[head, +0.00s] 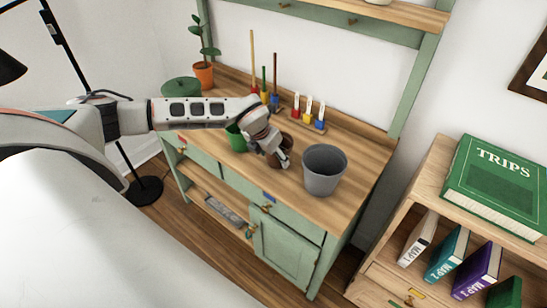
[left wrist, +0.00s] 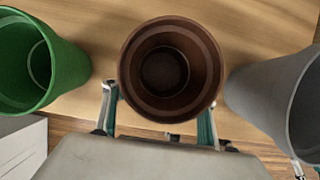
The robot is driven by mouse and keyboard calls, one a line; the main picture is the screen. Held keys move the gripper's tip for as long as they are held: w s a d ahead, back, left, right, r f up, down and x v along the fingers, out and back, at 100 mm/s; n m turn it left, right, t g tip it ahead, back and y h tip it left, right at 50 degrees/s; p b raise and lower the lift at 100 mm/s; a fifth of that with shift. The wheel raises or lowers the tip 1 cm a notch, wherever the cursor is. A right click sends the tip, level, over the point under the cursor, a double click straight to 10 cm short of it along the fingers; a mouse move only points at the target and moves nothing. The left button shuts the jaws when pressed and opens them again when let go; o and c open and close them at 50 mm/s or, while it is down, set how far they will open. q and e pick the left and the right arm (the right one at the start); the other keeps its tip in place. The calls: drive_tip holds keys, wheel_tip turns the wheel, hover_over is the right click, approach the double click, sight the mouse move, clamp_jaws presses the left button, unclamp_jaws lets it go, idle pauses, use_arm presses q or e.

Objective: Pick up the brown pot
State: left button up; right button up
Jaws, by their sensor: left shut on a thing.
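The brown pot (left wrist: 170,68) is round and open-topped, seen from above at the top middle of the left wrist view. In the head view only small parts of the brown pot (head: 286,141) show behind my left gripper (head: 279,158), over the potting bench (head: 235,170). My left gripper is shut on the pot, with one finger on each side of it in the left wrist view. I cannot tell whether the pot touches the bench top. My right gripper is not in view.
A green pot (head: 236,139) stands close on the left and a grey pot (head: 323,170) close on the right. Small hand tools (head: 309,110) and taller tools (head: 264,85) stand behind. A potted plant (head: 204,72) is at the back left, a bookshelf (head: 420,205) at the right.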

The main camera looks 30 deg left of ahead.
use_arm(q)
wheel_tip(320, 180, up, 20)
idle(0.6)
